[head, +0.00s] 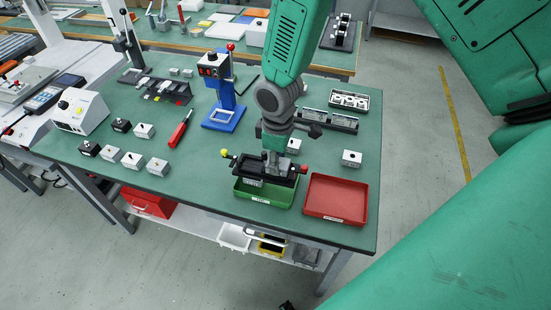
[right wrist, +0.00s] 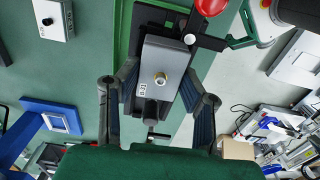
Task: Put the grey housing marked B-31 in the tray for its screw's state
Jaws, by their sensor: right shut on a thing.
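I cannot tell whether the housing touches the fixture. The green tray (head: 264,201) lies just in front of the fixture, and the red tray (head: 336,198) to its right. My left gripper is not in view.
Several other housings stand on the green bench, one right of the gripper (head: 352,158) and a group at the left (head: 132,160). A red screwdriver (head: 181,129), a blue stand (head: 224,115) and a black rack (head: 328,120) are also there. The bench's front edge is close to the trays.

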